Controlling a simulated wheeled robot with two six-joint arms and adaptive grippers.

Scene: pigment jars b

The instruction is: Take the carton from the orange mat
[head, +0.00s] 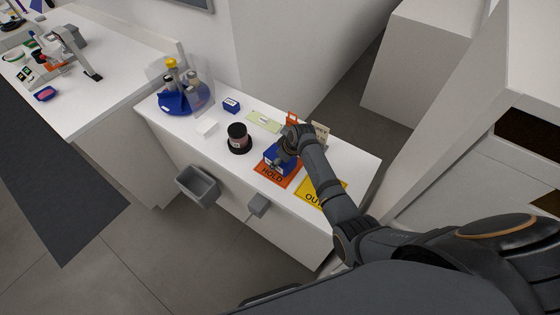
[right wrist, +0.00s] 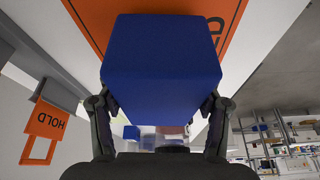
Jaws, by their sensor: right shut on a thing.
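A blue carton (head: 274,152) is at the orange mat marked HOLD (head: 272,173) on the white counter. The carton also fills the middle of the right wrist view (right wrist: 160,65), with the orange mat (right wrist: 88,18) behind it. My right gripper (head: 287,150) is shut on the carton, one finger on each side in the right wrist view. I cannot tell whether the carton touches the mat. My left gripper is not in view.
A yellow mat (head: 312,195) lies to the right, partly behind my right arm. A dark jar (head: 238,137), a small blue box (head: 231,105), a white block (head: 207,127) and a blue carousel with bottles (head: 176,103) stand to the left. A grey bin (head: 198,187) hangs in front.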

